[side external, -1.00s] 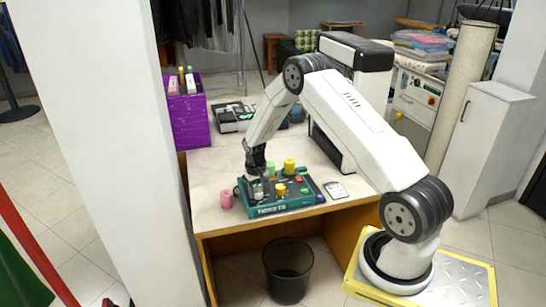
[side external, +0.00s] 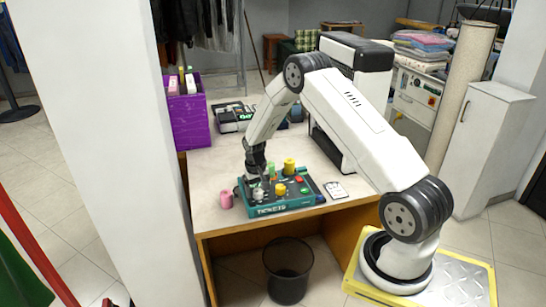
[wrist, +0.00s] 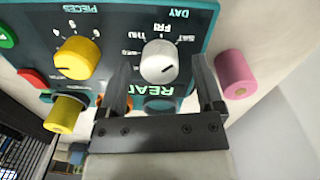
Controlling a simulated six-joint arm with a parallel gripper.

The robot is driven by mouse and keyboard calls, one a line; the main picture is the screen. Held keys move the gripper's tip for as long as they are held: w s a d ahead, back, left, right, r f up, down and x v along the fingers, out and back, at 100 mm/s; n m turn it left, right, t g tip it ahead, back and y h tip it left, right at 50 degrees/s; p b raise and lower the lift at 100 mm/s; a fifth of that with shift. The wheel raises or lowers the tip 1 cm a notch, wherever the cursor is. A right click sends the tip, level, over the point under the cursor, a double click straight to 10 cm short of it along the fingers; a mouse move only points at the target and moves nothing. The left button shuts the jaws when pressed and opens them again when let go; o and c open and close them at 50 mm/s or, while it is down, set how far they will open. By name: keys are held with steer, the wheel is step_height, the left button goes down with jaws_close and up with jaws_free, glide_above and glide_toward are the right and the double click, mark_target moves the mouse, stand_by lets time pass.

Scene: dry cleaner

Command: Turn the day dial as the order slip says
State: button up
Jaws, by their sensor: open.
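The teal ticket panel (side external: 285,208) lies on the counter. In the wrist view its day dial (wrist: 158,62) is a silver-white knob with a dark pointer line toward the lower right, as pictured. Day letters, FRI among them, surround it upside down. My gripper (wrist: 160,72) is open, with one finger on each side of the dial in that view; contact cannot be told. In the side view my gripper (side external: 261,178) is over the panel's left part. A small white card (side external: 335,190), possibly the order slip, lies right of the panel; its writing is unreadable.
A yellow PIECES knob (wrist: 77,58) is beside the dial. A pink cylinder (wrist: 234,75) stands close outside one finger. A yellow cylinder (wrist: 63,113) and a red button (wrist: 32,78) are nearby. A purple box (side external: 188,118) stands at the back left.

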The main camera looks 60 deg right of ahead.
mark_target(256, 192)
steer(key=shift+a+r, duration=0.15)
steer(key=shift+r, duration=3.55)
steer(key=shift+a+r, duration=0.15)
steer(key=shift+a, duration=0.1)
steer(key=s+a+r+n+t, duration=0.1)
steer(key=s+a+r+n, duration=0.15)
steer(key=a, duration=0.45)
steer(key=s+a+r+n+t, duration=0.1)
steer(key=s+a+r, duration=0.25)
steer(key=a, duration=0.35)
steer(key=s+a+r+n, duration=0.3)
steer(key=s+a, duration=0.6)
steer(key=s, duration=0.1)
steer(key=shift+s+t, duration=0.15)
steer(key=shift+t, duration=0.25)
steer(key=shift+n, duration=0.25)
